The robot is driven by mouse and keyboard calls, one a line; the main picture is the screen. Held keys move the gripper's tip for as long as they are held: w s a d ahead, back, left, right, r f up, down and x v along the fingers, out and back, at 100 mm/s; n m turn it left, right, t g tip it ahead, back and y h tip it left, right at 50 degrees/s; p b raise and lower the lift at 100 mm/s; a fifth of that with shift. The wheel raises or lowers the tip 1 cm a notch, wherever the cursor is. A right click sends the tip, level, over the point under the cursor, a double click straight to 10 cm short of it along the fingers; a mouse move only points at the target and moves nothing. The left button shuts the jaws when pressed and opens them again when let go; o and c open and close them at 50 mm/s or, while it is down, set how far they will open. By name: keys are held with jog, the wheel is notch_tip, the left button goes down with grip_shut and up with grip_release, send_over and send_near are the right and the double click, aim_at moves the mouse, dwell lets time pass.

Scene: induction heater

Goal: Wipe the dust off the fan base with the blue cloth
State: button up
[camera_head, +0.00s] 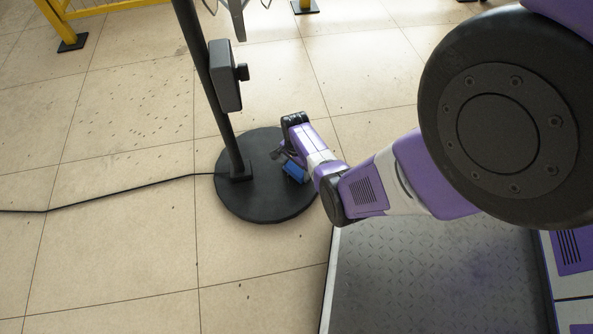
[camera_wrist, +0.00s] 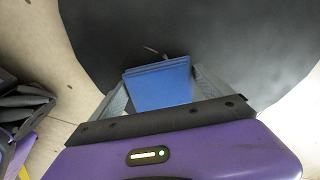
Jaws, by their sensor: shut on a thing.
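The fan base (camera_head: 262,202) is a round black disc on the tiled floor in the head view, with a black pole rising from it. It also fills the upper part of the wrist view (camera_wrist: 240,40), where I make out no clear dust. My gripper (camera_head: 288,165) is over the right side of the base, pointing left. It is shut on the blue cloth (camera_head: 294,171), which looks like a folded blue block. In the wrist view the cloth (camera_wrist: 158,84) sits between my two fingers over the base. I cannot tell whether it touches the surface.
The fan pole (camera_head: 205,85) stands left of my gripper and carries a grey control box (camera_head: 225,75). A black cable (camera_head: 120,196) runs left across the floor. A yellow frame (camera_head: 62,22) stands at the upper left. The floor in front of the base is clear.

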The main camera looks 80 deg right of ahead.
jog(key=shift+w+d+f, duration=0.1)
jog(key=shift+w+d, duration=0.25)
jog(key=shift+d, duration=0.5)
jog(key=shift+w+d+f, duration=0.1)
jog(key=shift+w+d, duration=0.25)
jog(key=shift+d, duration=0.45)
jog(key=shift+w+d+r, duration=0.1)
jog(key=shift+w+d, duration=0.25)
jog(key=shift+d, duration=0.5)
jog(key=shift+w+d+r, duration=0.1)
jog(key=shift+w+d, duration=0.25)
jog(key=shift+d, duration=0.5)
jog(key=shift+f, duration=0.15)
